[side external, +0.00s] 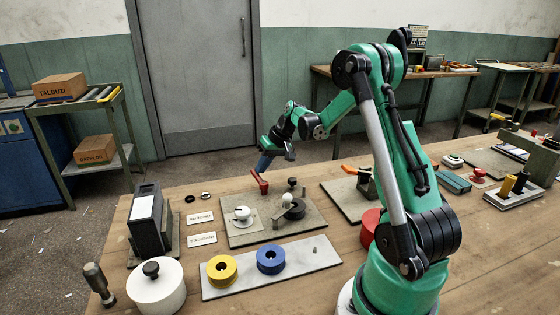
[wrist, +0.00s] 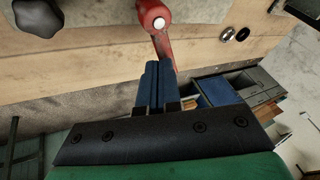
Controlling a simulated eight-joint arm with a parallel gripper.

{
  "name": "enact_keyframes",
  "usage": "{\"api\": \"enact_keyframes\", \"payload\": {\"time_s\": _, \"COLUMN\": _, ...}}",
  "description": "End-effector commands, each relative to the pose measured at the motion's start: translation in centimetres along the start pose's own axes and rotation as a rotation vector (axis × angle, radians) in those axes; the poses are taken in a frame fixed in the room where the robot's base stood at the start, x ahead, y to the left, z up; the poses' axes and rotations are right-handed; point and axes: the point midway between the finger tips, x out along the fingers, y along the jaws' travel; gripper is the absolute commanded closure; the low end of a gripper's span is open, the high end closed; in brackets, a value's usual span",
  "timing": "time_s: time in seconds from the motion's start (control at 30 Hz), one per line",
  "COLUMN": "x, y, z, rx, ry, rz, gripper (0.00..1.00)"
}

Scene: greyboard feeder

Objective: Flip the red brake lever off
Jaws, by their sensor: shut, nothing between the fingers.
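The red brake lever (side external: 260,184) stands at the back edge of a grey board (side external: 235,232) in the side external view. In the wrist view the red lever (wrist: 155,18) shows a white-capped pivot at the top, and its arm runs down toward the fingers. My gripper (side external: 264,166) is shut and empty, its blue fingers pointing down just above and behind the lever. In the wrist view the blue fingers (wrist: 157,70) are together and overlap the lever's lower end; I cannot tell whether they touch it.
The board also carries a white knob (side external: 243,213) and a black wheel (side external: 293,209). In front lie a yellow ring (side external: 222,269) and a blue ring (side external: 270,260) on a pale plate. A dark box (side external: 147,221) stands left. An orange-handled device (side external: 350,170) is to the right.

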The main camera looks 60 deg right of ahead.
Motion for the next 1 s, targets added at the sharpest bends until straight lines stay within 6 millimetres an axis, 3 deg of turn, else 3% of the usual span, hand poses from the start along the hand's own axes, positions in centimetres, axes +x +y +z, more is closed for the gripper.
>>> {"api": "enact_keyframes", "payload": {"time_s": 1.0, "x": 0.7, "y": -1.5, "z": -0.3, "rx": -0.482, "ry": -0.178, "rz": -0.188, "gripper": 1.00}}
